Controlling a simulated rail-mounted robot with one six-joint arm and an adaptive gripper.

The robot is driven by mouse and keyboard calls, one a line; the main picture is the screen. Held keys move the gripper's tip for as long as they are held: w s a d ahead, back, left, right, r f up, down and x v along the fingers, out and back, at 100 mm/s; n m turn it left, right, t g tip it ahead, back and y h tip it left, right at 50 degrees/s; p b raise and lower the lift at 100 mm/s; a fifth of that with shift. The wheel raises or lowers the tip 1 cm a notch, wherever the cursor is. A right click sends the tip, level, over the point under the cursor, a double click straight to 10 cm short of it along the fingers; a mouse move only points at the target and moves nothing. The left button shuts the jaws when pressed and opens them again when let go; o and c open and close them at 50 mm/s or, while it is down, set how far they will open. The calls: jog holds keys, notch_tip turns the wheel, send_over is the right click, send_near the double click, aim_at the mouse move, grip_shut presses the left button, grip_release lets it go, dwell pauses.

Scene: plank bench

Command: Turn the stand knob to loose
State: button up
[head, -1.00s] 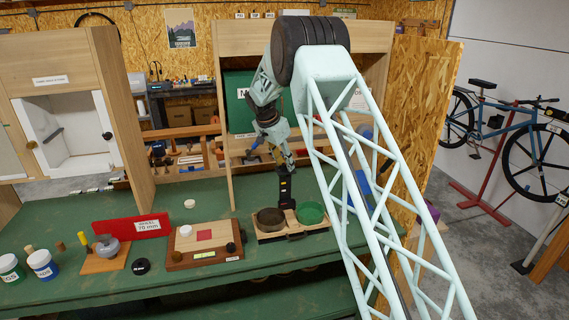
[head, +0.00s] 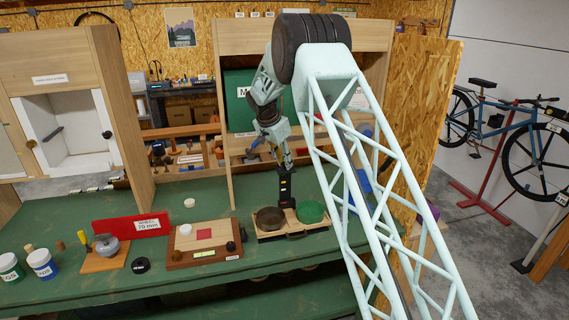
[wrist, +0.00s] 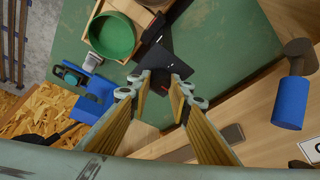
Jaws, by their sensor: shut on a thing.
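The black stand (head: 287,188) rises upright from the bench just behind the tray with two bowls. Small coloured marks show on its post. My gripper (head: 286,164) is at the top of the stand, pointing down. In the wrist view, my gripper (wrist: 163,84) has its two fingers on either side of a dark part of the stand (wrist: 158,62), closed on what appears to be its knob. The knob's outline and its setting cannot be made out; the fingers and the dark body hide them.
A wooden tray (head: 268,236) holds a brown bowl (head: 270,219) and a green bowl (head: 311,211). A blue object (wrist: 92,105) lies near my gripper. A wooden panel (head: 233,150) rises on the left.

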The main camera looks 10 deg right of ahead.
jog(key=shift+n, duration=0.3)
jog(key=shift+d+n+t+y+b, duration=0.1)
jog(key=shift+n+t+y+b, duration=0.45)
jog(key=shift+n+b, duration=1)
jog(key=shift+d+n+t+y, duration=0.15)
jog(key=shift+n+y, duration=0.45)
jog(key=shift+n, duration=0.9)
jog(key=shift+n+t+y, duration=0.1)
jog(key=shift+n+y, duration=0.45)
jog(key=shift+n, duration=0.9)
jog(key=shift+d+f+n+y+b, duration=0.1)
jog(key=shift+n+y+b, duration=0.5)
jog(key=shift+n, duration=0.65)
jog(key=shift+n+y+b, duration=0.3)
jog(key=shift+n+b, duration=0.5)
jog(key=shift+n, duration=0.45)
jog(key=shift+n+g+y+b, duration=0.6)
jog(key=shift+n+b, duration=0.25)
jog(key=shift+n, duration=0.95)
jog(key=o, duration=0.8)
jog(key=shift+o, duration=0.2)
jog(key=shift+d+r, duration=0.1)
jog(key=shift+r, duration=0.15)
